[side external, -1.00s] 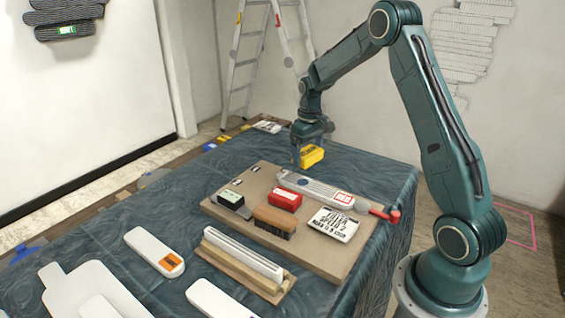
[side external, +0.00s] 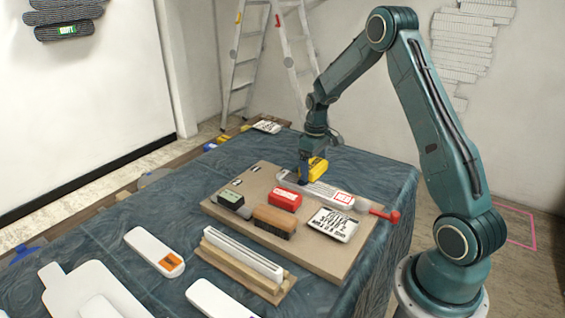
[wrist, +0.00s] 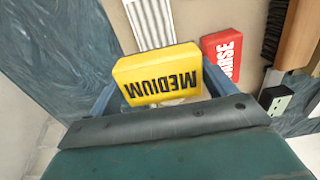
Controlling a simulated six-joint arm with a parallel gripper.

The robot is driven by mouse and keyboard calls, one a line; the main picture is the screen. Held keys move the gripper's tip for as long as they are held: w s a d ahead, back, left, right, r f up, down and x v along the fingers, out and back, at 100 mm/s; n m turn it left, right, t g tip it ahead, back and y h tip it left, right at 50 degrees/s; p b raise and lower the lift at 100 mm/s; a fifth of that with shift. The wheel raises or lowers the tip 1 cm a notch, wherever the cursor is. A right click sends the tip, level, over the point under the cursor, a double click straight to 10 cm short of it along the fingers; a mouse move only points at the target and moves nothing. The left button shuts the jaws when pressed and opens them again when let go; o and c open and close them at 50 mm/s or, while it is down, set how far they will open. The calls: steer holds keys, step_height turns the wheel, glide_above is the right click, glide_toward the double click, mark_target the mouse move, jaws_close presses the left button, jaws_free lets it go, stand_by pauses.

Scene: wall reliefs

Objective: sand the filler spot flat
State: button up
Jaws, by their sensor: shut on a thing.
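My gripper (side external: 309,176) is shut on a yellow sanding block (side external: 318,169) at the far edge of the brown board. In the wrist view the block (wrist: 160,76) reads MEDIUM and sits between the blue fingers. The block is close to the far end of a long pale ribbed piece (side external: 328,193) with a red label; I cannot tell if they touch. A red block (side external: 285,200) lies on the board; in the wrist view the red block (wrist: 224,57) ends in "ARSE". I cannot pick out the filler spot.
The brown board (side external: 222,208) also holds a brush (side external: 275,220), a dark green-topped block (side external: 231,199) and a white lettered packet (side external: 334,224). A white strip (side external: 243,253) rests in a wooden holder in front. White pieces lie on the blue cloth at left.

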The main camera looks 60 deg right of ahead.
mark_target(313, 186)
step_height(313, 186, down, 4)
steer(key=shift+f, duration=0.15)
steer(key=shift+w+f, duration=0.2)
steer(key=shift+w, duration=0.5)
steer(key=shift+c, duration=0.4)
steer(key=shift+w+f, duration=0.1)
steer(key=shift+w, duration=2.8)
steer(key=shift+s, duration=3.7)
steer(key=shift+w, duration=3.65)
steer(key=shift+s, duration=3.65)
steer(key=shift+w+r, duration=0.15)
steer(key=shift+r, duration=3.95)
